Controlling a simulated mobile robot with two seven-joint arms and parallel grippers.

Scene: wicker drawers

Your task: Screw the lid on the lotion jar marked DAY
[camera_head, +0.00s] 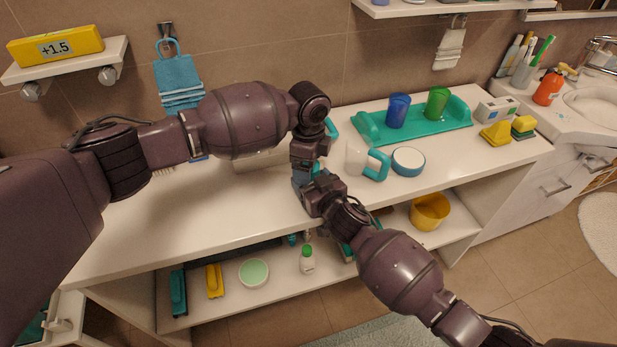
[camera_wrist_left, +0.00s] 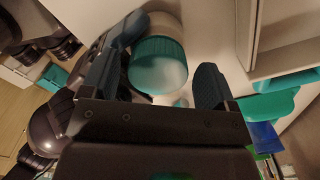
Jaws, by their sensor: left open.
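In the left wrist view, a pale jar (camera_wrist_left: 168,27) has a ribbed teal lid (camera_wrist_left: 158,48) with a white top at its end towards me. I cannot tell how the lid sits on it, and no DAY mark is readable. My left gripper (camera_wrist_left: 160,72) is open, its dark fingers on either side of the lid; I cannot tell whether they touch it. In the head view, my right gripper (camera_head: 311,187) is close below my left wrist over the counter's front. Its fingers are mostly hidden, so its hold is unclear. The arms hide the jar there.
On the white counter (camera_head: 180,235), a teal-handled mug (camera_head: 377,166) and a round white-and-teal container (camera_head: 408,161) stand to the right. Behind them is a teal tray (camera_head: 455,118) with blue and green cups. The left counter is mostly clear. A shelf below holds several items.

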